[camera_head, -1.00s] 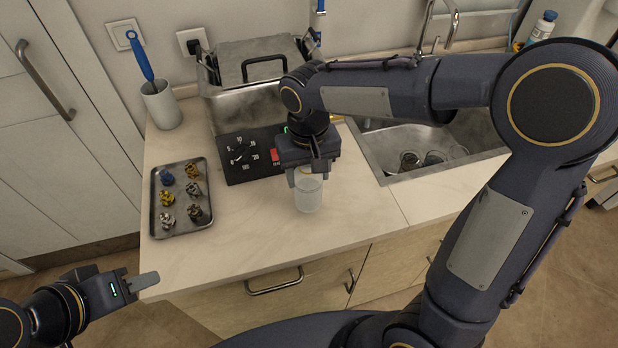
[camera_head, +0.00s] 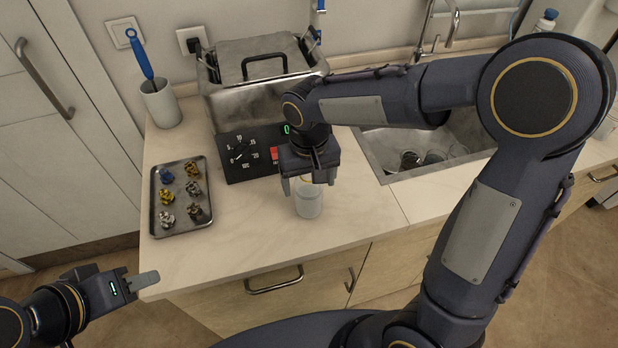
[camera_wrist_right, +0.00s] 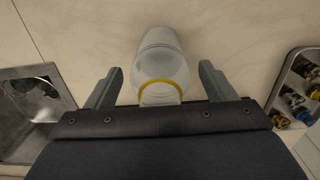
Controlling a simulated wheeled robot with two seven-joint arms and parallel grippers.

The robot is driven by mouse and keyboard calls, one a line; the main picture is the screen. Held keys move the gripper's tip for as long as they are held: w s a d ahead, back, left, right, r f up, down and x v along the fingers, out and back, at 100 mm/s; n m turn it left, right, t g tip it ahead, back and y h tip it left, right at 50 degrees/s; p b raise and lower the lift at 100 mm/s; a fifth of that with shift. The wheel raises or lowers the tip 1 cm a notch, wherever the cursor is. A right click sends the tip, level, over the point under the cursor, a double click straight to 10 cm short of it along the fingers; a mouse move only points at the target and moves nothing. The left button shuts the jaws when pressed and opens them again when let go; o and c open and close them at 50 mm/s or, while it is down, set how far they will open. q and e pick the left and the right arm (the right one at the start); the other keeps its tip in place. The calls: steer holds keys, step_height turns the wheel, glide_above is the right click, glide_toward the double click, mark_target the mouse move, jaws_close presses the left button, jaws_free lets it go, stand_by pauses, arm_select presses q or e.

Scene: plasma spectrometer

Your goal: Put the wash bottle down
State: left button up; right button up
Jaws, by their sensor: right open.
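The wash bottle (camera_head: 308,202) is a pale, translucent container standing upright on the counter, in front of the black control panel. In the right wrist view the bottle (camera_wrist_right: 158,62) shows a yellow ring near its top and lies between the two spread fingers, with a gap on each side. My right gripper (camera_head: 307,188) is open above and around the upper part of the bottle and hides its top in the head view. My left gripper (camera_head: 143,281) is off the counter's front left corner; only one grey finger shows clearly.
A metal tray (camera_head: 180,231) with several small metal parts lies at the left. A white cup (camera_head: 161,104) with a blue brush and a steel ultrasonic bath (camera_head: 262,100) stand behind. The sink (camera_head: 385,170) is at right. The front counter is clear.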

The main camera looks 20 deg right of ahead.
step_height(320, 180, up, 12)
steer(key=shift+r, duration=0.2)
